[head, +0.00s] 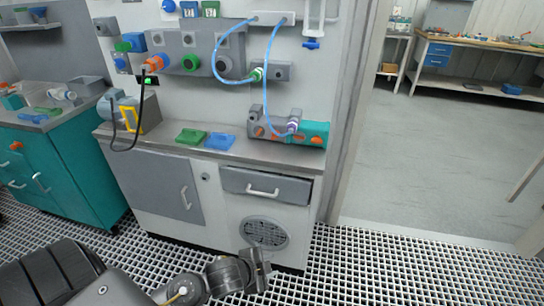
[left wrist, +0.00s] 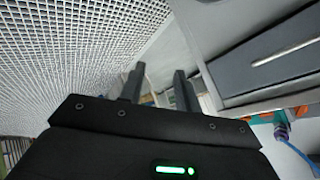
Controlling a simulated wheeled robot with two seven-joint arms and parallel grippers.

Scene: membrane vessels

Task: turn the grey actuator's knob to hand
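Several grey housings hang on the white wall panel, and I cannot tell which one is the actuator. One wide grey housing (head: 205,52) has a round green knob (head: 192,63) on its front and an orange connector on its left. A grey unit with a yellow handle (head: 130,118) stands at the counter's left end. My left gripper (head: 257,270) is low in front of the cabinet, well below the counter and apart from all of these. Its two fingers (left wrist: 158,86) stand apart with nothing between them in the left wrist view. My right gripper is out of view.
The grey counter (head: 230,153) carries a green tray (head: 191,136), a blue tray (head: 219,141) and a grey-and-teal unit (head: 313,133). Blue hoses (head: 270,50) and a black cable (head: 128,149) hang in front of the panel. Open floor lies at right.

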